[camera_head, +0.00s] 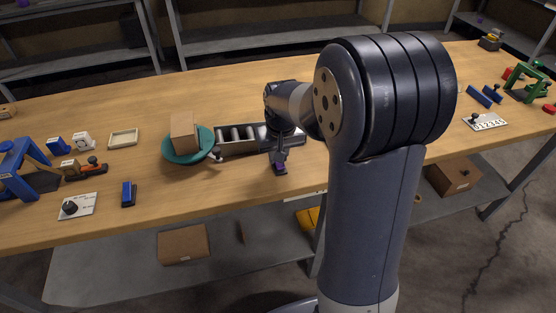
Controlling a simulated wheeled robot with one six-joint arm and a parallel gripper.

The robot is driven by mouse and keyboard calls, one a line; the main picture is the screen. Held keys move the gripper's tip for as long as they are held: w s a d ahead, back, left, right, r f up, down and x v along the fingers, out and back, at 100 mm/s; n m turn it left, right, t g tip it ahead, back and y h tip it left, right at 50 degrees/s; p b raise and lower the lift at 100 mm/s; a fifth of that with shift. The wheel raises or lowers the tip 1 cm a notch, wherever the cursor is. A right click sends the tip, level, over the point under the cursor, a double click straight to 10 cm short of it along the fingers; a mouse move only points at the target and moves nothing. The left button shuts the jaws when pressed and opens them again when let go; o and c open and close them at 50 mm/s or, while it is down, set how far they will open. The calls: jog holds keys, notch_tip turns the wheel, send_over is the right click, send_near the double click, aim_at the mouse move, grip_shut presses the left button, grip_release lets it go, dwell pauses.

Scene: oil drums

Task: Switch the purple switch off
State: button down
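The purple switch (279,168) is a small purple and dark block on the wooden table, near its front edge at the middle of the view. My gripper (279,157) points down right over it, with the fingertips at or very close to its top. Whether they touch it I cannot tell. The gripper is small here and partly merges with the switch, so its opening is unclear. The switch's on or off position cannot be made out.
A teal turntable (175,154) bears a cardboard box (184,131). A blue switch-like block (128,194) and a dial plate (77,206) lie front left. A numbered plate (486,121) lies right.

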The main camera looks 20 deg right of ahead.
jog(key=t+b, duration=0.1)
jog(key=b, duration=0.1)
jog(key=t+b, duration=0.1)
jog(key=b, duration=0.1)
jog(key=shift+s+f, duration=0.2)
jog(key=shift+s, duration=0.1)
jog(key=shift+r+t+b, duration=0.1)
jog(key=shift+t+b, duration=0.6)
jog(key=shift+r, duration=0.1)
jog(key=c, duration=1.3)
grip_release()
jog(key=p+v, duration=0.1)
jog(key=v, duration=1)
jog(key=shift+s, duration=0.1)
